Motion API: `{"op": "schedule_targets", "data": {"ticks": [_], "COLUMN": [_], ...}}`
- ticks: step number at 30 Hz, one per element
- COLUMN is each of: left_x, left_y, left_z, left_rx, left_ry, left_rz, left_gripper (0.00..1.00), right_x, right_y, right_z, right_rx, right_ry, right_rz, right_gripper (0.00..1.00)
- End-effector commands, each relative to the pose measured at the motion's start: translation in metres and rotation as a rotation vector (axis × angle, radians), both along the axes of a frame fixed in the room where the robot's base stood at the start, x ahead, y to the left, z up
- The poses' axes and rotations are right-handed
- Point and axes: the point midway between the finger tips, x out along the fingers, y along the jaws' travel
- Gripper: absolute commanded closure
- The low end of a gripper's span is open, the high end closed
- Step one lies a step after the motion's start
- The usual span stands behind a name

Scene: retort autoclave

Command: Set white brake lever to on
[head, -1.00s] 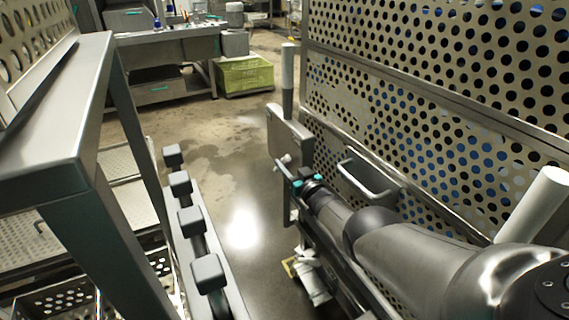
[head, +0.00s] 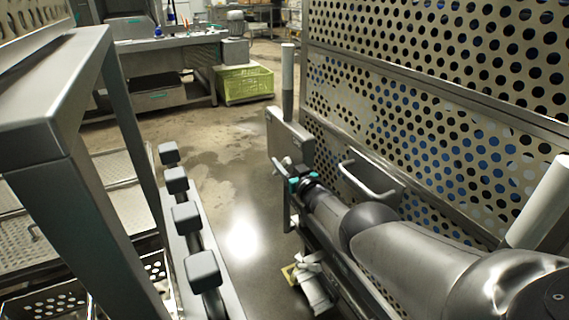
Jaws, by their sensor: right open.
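My right arm comes in from the lower right along the perforated cart (head: 430,50). My right gripper (head: 300,181), with teal at its fingers, is open beside the cart's left end. It is just below a small pale lever end (head: 285,162) under the grey bracket box (head: 290,134); this may be the white brake lever, but it is too small to tell its setting. I cannot tell whether gripper and lever touch. An upright pale handle (head: 287,82) rises from the box. My left gripper is out of view.
A metal loop handle (head: 366,182) sticks out from the cart near my right forearm. A white caster (head: 313,288) is below. A row of dark square-topped posts (head: 186,215) and a steel frame (head: 60,85) stand left. Wet floor between is clear. A green crate (head: 243,85) is behind.

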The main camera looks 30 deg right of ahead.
Motion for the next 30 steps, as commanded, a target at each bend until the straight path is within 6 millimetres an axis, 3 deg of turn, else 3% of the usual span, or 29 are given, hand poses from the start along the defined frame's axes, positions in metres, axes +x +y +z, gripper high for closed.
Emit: {"op": "schedule_targets", "data": {"ticks": [5, 18, 30], "left_x": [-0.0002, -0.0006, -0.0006], "left_y": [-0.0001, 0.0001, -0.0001], "left_z": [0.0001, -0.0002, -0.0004], "left_rx": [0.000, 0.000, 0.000], "left_ry": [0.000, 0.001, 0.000], "left_rz": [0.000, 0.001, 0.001], "left_gripper": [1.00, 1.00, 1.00], "right_x": [0.0000, 0.0000, -0.0001], "right_y": [-0.0003, -0.0002, -0.0001], "right_z": [0.0003, 0.0002, 0.0001], "right_rx": [0.000, 0.000, 0.000], "right_ry": [0.000, 0.000, 0.000], "right_rz": [0.000, 0.000, 0.000], "right_gripper": [0.52, 1.00, 1.00]}}
